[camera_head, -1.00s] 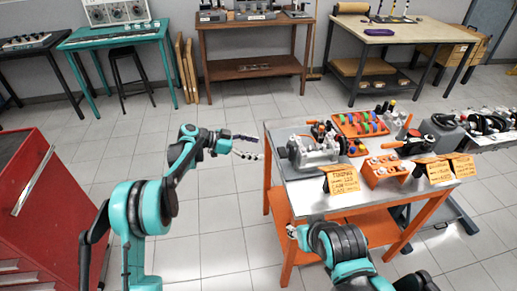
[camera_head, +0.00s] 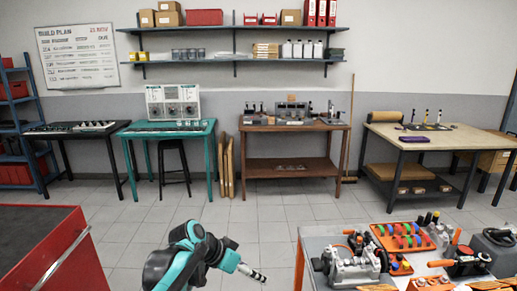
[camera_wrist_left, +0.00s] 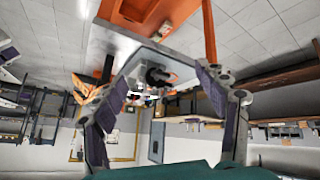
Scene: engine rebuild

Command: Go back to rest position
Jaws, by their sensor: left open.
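My left gripper (camera_head: 252,272) is over the open floor, left of the metal-topped work table (camera_head: 312,243) with the orange frame. In the left wrist view my left gripper (camera_wrist_left: 168,85) has its two fingers spread wide, with nothing between them. The view there is tilted, with the orange-framed table (camera_wrist_left: 130,42) at the top. My right gripper does not show in the current frames.
The table holds a metal engine part (camera_head: 352,262), an orange tray (camera_head: 402,237) of coloured pieces and black tools. A red cabinet (camera_head: 45,250) stands at lower left. A teal bench (camera_head: 165,130) and a brown bench (camera_head: 290,130) line the wall. Floor between is clear.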

